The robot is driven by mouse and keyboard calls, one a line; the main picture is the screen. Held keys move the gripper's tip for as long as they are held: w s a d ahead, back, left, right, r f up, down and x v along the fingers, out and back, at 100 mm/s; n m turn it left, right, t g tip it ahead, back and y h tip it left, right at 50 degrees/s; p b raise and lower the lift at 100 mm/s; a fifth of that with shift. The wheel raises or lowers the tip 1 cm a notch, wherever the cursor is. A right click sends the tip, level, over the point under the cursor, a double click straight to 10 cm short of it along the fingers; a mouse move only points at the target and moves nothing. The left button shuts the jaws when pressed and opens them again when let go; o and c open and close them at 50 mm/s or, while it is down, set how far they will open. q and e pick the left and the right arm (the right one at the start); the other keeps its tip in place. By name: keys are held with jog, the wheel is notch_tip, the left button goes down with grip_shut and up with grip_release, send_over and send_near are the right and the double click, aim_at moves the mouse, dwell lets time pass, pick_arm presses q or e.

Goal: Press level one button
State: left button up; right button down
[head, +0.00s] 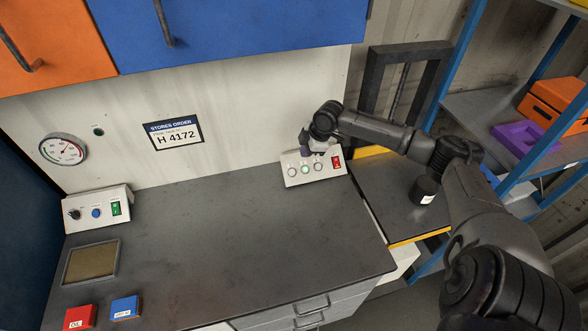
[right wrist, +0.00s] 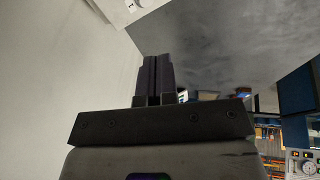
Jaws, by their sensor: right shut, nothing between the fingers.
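A white control box (head: 315,174) stands at the back right of the grey worktop, against the wall. Its sloped face has several round pale buttons (head: 305,170) in a row and a red rocker switch (head: 336,161) at the right. The button labels are too small to read. My right gripper (head: 304,151) is just above and behind the box's buttons, partly overlapping its top edge; contact cannot be told. In the right wrist view its dark fingers (right wrist: 157,78) are together and empty. My left gripper is not in view.
Another white box (head: 97,209) with a black knob, a blue button and a green switch stands at the left. Red (head: 79,318) and blue (head: 125,308) boxes lie at the front left. A black cylinder (head: 424,190) stands right of the worktop. The worktop's middle is clear.

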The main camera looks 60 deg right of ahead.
jog(key=shift+f, duration=0.15)
jog(key=b, duration=0.1)
send_near(291, 173)
jog(key=x, duration=0.2)
jog(key=a+x, duration=0.1)
jog(key=x, duration=0.2)
jog(key=shift+s+f, duration=0.1)
jog(key=shift+s, duration=0.05)
jog(key=shift+w+d+f, duration=0.4)
jog(key=shift+d+f, duration=0.05)
jog(key=shift+f, duration=0.25)
jog(key=shift+f, duration=0.1)
